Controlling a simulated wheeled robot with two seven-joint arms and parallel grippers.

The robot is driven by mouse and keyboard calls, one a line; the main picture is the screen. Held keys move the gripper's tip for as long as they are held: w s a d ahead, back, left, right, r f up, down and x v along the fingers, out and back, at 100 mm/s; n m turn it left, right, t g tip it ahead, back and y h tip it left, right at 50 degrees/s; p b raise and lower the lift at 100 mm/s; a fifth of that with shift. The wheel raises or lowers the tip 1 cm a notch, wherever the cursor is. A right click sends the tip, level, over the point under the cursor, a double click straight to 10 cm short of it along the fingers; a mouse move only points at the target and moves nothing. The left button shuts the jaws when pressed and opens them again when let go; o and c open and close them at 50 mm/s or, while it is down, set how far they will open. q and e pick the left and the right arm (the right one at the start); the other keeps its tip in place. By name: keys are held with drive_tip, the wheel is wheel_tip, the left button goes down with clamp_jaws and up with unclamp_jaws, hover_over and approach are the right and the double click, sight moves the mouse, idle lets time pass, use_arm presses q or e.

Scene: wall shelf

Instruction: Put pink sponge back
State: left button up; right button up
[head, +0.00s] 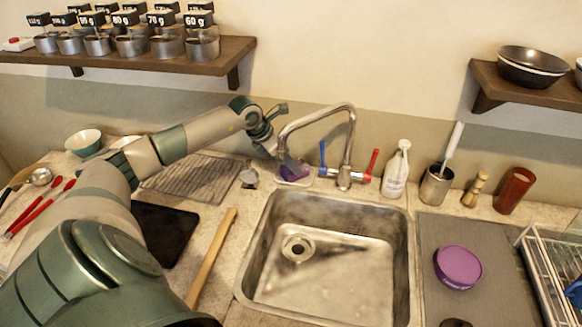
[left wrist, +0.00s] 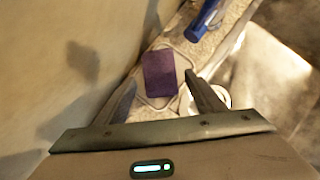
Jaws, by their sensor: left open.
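A small purple block (head: 294,171), which looks like the sponge, lies on a pale dish (head: 305,181) behind the sink, left of the faucet. In the left wrist view the block (left wrist: 160,73) shows dark purple, flat on the dish (left wrist: 156,103). My left gripper (head: 287,160) is open and empty, reaching down toward the block from above. In the left wrist view its fingers (left wrist: 159,80) are spread to either side of the block, and I cannot tell how far above it they are. My right gripper is not in view.
The faucet (head: 345,140) with blue and red handles stands close to the right. The sink (head: 250,277) is in front. A white bottle (head: 396,170), a metal cup (head: 436,187) and a purple round tin (head: 458,267) are farther right.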

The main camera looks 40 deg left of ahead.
use_arm(q)
drive_tip(key=shift+b+v, duration=0.6)
drive_tip(key=shift+v, duration=1.5)
